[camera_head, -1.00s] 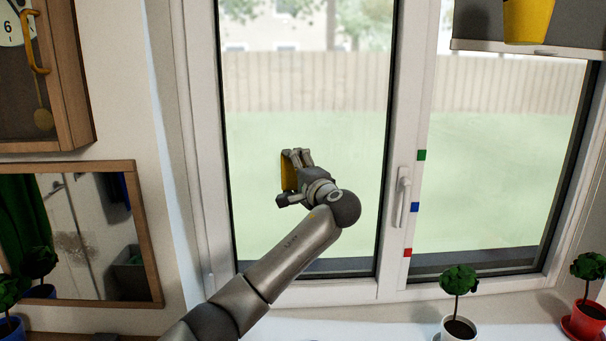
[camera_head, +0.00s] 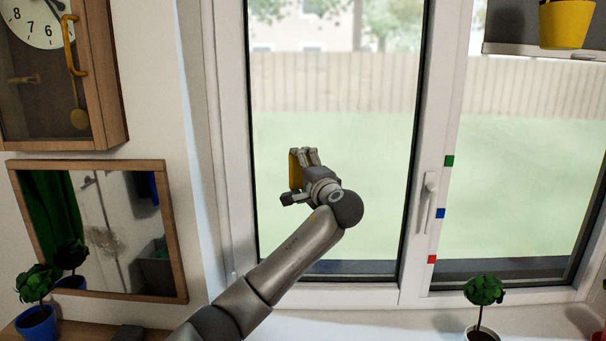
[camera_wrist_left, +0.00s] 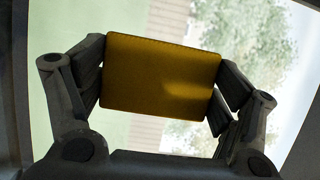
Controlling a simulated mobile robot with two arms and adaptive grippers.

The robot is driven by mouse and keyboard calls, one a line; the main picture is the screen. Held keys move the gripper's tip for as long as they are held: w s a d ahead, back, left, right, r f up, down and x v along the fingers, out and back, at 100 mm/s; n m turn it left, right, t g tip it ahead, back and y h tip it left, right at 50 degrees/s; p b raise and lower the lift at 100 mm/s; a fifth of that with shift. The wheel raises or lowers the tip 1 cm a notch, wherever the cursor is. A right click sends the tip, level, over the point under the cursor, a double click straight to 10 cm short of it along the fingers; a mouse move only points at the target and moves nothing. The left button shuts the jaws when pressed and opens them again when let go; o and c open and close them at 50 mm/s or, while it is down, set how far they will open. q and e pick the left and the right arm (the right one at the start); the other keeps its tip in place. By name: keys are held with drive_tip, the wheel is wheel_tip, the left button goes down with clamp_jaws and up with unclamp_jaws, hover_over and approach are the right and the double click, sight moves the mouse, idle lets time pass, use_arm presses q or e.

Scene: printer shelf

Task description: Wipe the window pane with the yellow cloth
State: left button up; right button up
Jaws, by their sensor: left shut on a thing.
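The yellow cloth (camera_head: 294,170) is a flat rectangular pad held at the left side of my left gripper (camera_head: 308,160). In the left wrist view the cloth (camera_wrist_left: 162,78) spans the space between the two fingers of the left gripper (camera_wrist_left: 160,85), which is shut on it. The window pane (camera_head: 370,190) is the tall left pane in a white frame. The cloth and gripper are in front of its lower left part; I cannot tell whether the cloth touches the glass. My right gripper is not in view.
A white window handle (camera_head: 428,203) sits on the frame right of the pane. A wall clock (camera_head: 110,90) and a mirror (camera_head: 177,225) hang at left. Potted plants stand on the sill (camera_head: 483,291) and at lower left (camera_head: 37,325). A yellow pot (camera_head: 565,25) is at upper right.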

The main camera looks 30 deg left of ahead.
sight(339, 164)
use_arm(q)
drive_tip(key=shift+r, duration=0.65)
drive_tip(key=shift+w+d+f+p, duration=0.15)
drive_tip(key=shift+w+d, duration=0.85)
drive_tip(key=shift+d, duration=0.6)
drive_tip(key=shift+w+d+r+p, duration=0.1)
drive_tip(key=shift+w+d, duration=0.85)
drive_tip(key=shift+d, duration=0.65)
drive_tip(key=shift+w+d+f+p, duration=0.15)
drive_tip(key=shift+w+d, duration=0.85)
drive_tip(key=shift+d, duration=0.6)
drive_tip(key=shift+r, duration=0.1)
drive_tip(key=shift+a, duration=0.1)
drive_tip(key=shift+s+d, duration=0.5)
drive_tip(key=shift+s, duration=0.25)
drive_tip(key=shift+s+d, duration=0.55)
drive_tip(key=shift+s, duration=0.4)
drive_tip(key=shift+s+d, duration=0.5)
drive_tip(key=shift+s, duration=0.4)
drive_tip(key=shift+s+d, duration=0.4)
drive_tip(key=shift+s, duration=0.25)
drive_tip(key=shift+s+d, duration=0.4)
drive_tip(key=shift+s, duration=0.25)
